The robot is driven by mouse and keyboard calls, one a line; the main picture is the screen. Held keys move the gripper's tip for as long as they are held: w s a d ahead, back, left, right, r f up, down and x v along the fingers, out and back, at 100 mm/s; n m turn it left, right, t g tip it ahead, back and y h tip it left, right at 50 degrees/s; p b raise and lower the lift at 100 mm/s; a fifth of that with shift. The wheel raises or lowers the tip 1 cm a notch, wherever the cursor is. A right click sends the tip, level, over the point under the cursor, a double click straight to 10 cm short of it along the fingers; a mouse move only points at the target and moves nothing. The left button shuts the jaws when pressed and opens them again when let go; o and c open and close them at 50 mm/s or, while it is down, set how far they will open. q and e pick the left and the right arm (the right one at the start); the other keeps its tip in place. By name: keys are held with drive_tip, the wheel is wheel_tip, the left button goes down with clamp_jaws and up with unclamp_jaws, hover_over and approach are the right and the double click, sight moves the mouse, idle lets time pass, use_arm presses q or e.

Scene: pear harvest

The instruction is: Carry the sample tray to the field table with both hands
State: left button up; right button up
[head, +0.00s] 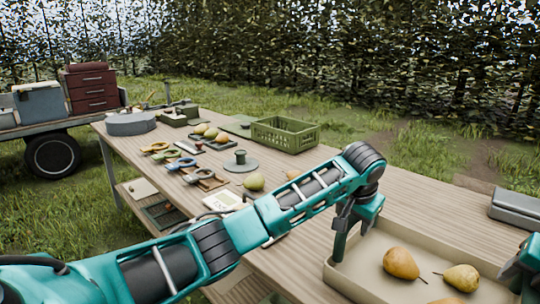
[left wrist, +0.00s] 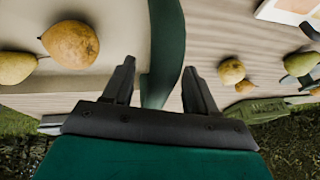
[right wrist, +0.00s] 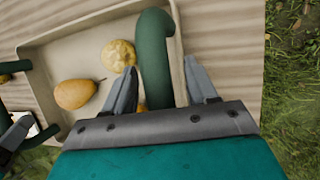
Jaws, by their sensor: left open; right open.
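The sample tray (head: 345,282) is beige with raised walls and dark green handles, at the front right of the wooden table. Pears (head: 402,263) lie in it. My left gripper (head: 356,218) is at the tray's left end. In the left wrist view its open fingers (left wrist: 158,88) stand on either side of a green handle (left wrist: 164,45). My right gripper (head: 522,270) is cut off at the head view's right edge. In the right wrist view its open fingers (right wrist: 162,88) stand on either side of the other handle (right wrist: 153,55). Contact with the handles cannot be told.
The table holds a green crate (head: 285,135), a loose pear (head: 254,181), pruning tools (head: 182,163) and a grey case (head: 516,208) at the right. A cart with red drawers (head: 91,88) stands at the back left. Grass and a hedge lie behind.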

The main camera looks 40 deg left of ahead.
drive_tip(key=shift+s+r, duration=0.1)
drive_tip(key=shift+r, duration=0.15)
use_arm(q)
drive_tip(key=v, duration=1)
drive_tip(key=shift+r, duration=0.15)
use_arm(e)
drive_tip(key=v, duration=1.1)
drive_tip(key=shift+r, duration=0.2)
use_arm(q)
drive_tip(key=shift+s, duration=0.1)
use_arm(e)
drive_tip(key=shift+s, duration=0.1)
use_arm(q)
drive_tip(key=s+r+p, duration=0.1)
drive_tip(key=p, duration=0.1)
drive_tip(key=s+a+r+p, duration=0.1)
drive_tip(key=r+p, duration=0.1)
drive_tip(key=s+a+r+p, duration=0.1)
drive_tip(key=p, duration=0.1)
drive_tip(key=shift+a+r, duration=0.15)
drive_tip(key=shift+r, duration=0.1)
use_arm(e)
wheel_tip(320, 180, up, 6)
drive_tip(key=shift+f, duration=0.1)
use_arm(q)
drive_tip(key=shift+w+r, duration=0.1)
drive_tip(key=shift+r, duration=0.05)
use_arm(e)
drive_tip(key=shift+d, duration=0.1)
